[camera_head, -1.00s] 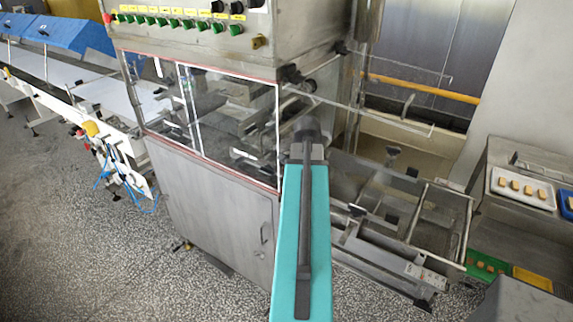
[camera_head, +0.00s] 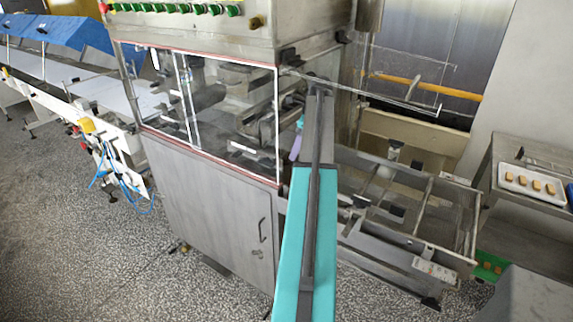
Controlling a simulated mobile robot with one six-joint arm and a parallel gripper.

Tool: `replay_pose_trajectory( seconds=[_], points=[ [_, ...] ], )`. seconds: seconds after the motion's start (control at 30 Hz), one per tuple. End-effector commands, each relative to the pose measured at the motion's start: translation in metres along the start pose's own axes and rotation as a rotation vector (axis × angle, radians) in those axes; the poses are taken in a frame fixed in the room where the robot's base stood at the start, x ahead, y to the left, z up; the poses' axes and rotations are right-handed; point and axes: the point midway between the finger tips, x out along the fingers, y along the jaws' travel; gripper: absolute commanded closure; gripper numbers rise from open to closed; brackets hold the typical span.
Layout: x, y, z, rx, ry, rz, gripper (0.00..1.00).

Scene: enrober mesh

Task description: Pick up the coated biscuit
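Several small tan-brown biscuits (camera_head: 537,185) lie in a row on a white tray (camera_head: 507,182) on the steel table at the right. They are too small to tell whether any is coated. I cannot pick out a coated biscuit elsewhere; the inside of the enrober mesh area behind the clear panels is too cluttered to read. My teal and dark arm rises through the middle, in front of the machine's right edge. My gripper does not show; the far end of the arm is hidden behind its own links.
The steel enrober cabinet (camera_head: 205,210) with clear panels (camera_head: 230,105) stands centre left. A low open metal frame (camera_head: 385,240) stands right of my arm. A green tray (camera_head: 488,264) shows partly at lower right. A blue-covered conveyor (camera_head: 72,34) runs at the left. Speckled floor is clear at lower left.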

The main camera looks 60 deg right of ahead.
Motion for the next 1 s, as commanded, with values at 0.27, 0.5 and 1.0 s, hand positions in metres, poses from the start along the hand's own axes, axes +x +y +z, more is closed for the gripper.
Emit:
replay_pose_trajectory(
  seconds=[0.27, 0.5, 1.0],
  points=[
    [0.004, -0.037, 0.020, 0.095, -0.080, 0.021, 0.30],
    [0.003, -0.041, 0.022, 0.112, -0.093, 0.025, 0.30],
    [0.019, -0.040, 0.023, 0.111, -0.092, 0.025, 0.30]
  ],
)
